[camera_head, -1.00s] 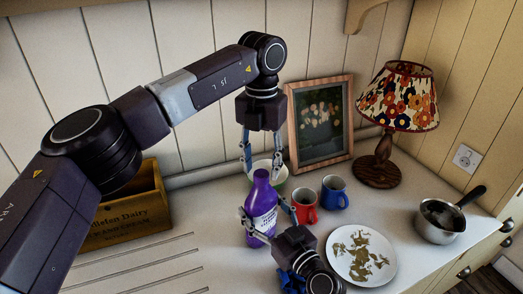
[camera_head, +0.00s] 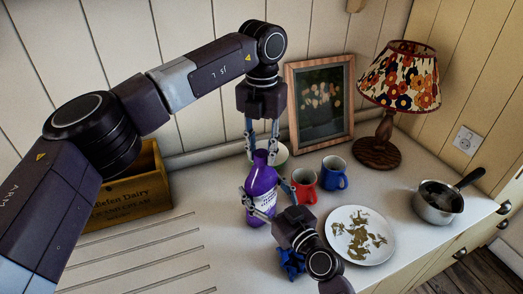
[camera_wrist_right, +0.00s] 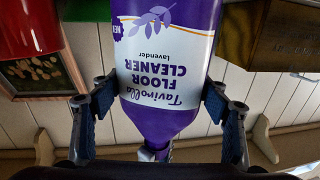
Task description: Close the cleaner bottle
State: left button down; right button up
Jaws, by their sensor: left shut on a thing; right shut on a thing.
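The purple floor cleaner bottle (camera_head: 262,186) stands upright on the counter, its white label (camera_wrist_right: 165,60) facing the right wrist camera. My right gripper (camera_head: 264,203) is shut around its body, one finger on each side; the fingers also flank it in the right wrist view. My left gripper (camera_head: 262,154) points down from above, its fingers drawn together at the bottle's top. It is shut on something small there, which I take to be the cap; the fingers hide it. I cannot tell whether the cap is seated on the neck.
Red mug (camera_head: 304,186) and blue mug (camera_head: 334,173) stand close right of the bottle; a bowl (camera_head: 281,156) is behind. A plate (camera_head: 344,251), saucepan (camera_head: 438,205) and lamp (camera_head: 377,154) are farther right. A wooden crate (camera_head: 133,201) is left. A blue object (camera_head: 292,263) lies near my right arm.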

pick_arm(q)
jog(key=c, duration=1.5)
grip_release()
jog(key=shift+o, duration=0.2)
jog(key=shift+r, duration=0.1)
notch_tip(320, 180, up, 12)
pick_arm(e)
jog(key=o, duration=2.4)
jog(key=shift+o, duration=0.2)
